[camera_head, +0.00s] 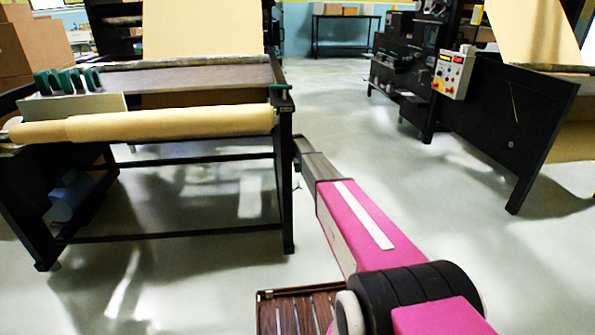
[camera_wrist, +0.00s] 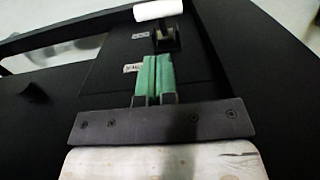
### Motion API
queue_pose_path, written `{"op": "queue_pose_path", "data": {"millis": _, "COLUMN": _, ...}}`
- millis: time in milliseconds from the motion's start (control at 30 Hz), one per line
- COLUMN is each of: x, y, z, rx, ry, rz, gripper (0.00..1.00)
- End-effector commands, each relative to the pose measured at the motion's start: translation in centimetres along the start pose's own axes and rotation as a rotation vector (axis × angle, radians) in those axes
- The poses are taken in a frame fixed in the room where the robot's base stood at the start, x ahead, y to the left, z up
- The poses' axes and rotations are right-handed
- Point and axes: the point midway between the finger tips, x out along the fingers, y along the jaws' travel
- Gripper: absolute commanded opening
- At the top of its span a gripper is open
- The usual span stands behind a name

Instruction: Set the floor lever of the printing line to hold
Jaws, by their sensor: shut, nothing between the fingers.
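In the wrist view, a white cylindrical grip (camera_wrist: 158,10) sits on a short black mount (camera_wrist: 166,38) on a dark panel; it looks like the lever. Two small pale labels, an upper one (camera_wrist: 140,35) and a lower one (camera_wrist: 132,68), are on the panel to its left; their words are too small to read. My gripper (camera_wrist: 155,62) has green fingers, shut together and empty. The fingertips point towards the lever, and in the picture they end a little below its mount. In the head view my gripper is hidden behind the left machine's right leg.
The left machine (camera_head: 285,190) has a dark frame, with a kraft roll (camera_head: 170,123) along its front and several green handles (camera_head: 68,80) on top. A control box (camera_head: 453,73) hangs on the right machine (camera_head: 520,110). Open floor (camera_head: 390,160) lies between the machines.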

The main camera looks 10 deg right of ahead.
Motion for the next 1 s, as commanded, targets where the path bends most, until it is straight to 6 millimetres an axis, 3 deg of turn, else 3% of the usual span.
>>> {"op": "queue_pose_path", "data": {"millis": 300, "x": 5.3, "y": 0.1, "z": 0.0, "rx": 0.000, "ry": 0.000, "rz": -0.002, "gripper": 0.00}}
{"op": "queue_pose_path", "data": {"millis": 500, "x": 7.7, "y": 0.1, "z": 0.0, "rx": 0.001, "ry": 0.000, "rz": -0.001, "gripper": 0.00}}
{"op": "queue_pose_path", "data": {"millis": 1000, "x": 8.1, "y": 0.0, "z": 0.1, "rx": 0.001, "ry": 0.009, "rz": 0.000, "gripper": 0.00}}
